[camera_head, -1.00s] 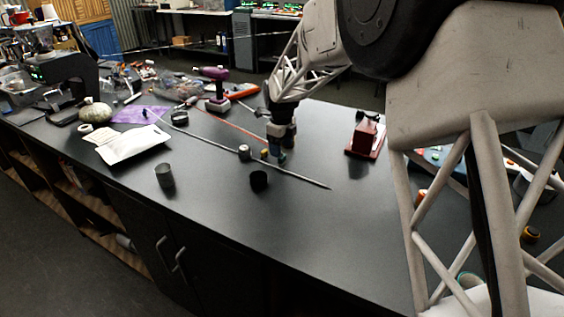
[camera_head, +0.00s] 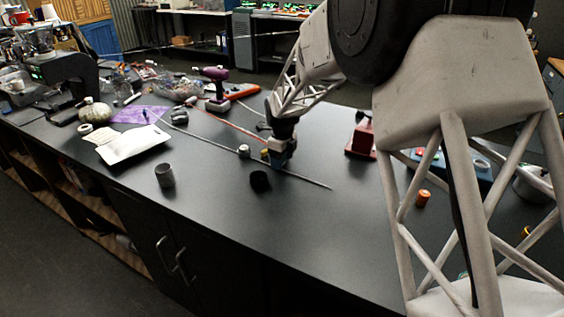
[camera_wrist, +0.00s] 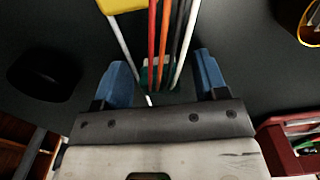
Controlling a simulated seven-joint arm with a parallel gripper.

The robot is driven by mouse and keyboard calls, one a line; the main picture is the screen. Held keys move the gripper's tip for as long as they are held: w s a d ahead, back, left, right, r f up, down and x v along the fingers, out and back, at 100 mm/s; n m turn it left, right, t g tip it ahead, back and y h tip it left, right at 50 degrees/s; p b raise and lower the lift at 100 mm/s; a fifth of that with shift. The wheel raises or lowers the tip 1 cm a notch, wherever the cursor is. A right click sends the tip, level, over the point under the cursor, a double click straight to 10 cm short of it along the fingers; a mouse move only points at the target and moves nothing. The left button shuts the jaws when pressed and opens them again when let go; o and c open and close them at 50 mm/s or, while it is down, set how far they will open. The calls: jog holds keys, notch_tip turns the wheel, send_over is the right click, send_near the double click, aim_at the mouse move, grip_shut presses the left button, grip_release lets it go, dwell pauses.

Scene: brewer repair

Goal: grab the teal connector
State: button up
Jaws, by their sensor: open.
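The teal connector (camera_wrist: 153,78) shows dark green in the wrist view, with white, red and orange cables running over it. My gripper (camera_wrist: 162,70) is open, with one blue finger on each side of the connector. A gap shows between each finger and the connector. In the head view my gripper (camera_head: 279,160) is low over the black bench, and I cannot make out the connector there.
A thin rod (camera_head: 305,180) lies beside my gripper. A red box (camera_head: 361,137) stands to the right. A yellow part (camera_wrist: 121,5) shows beyond my fingers.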

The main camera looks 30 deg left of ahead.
dwell(0.4)
jog(key=c, duration=1)
jog(key=shift+r, duration=5.05)
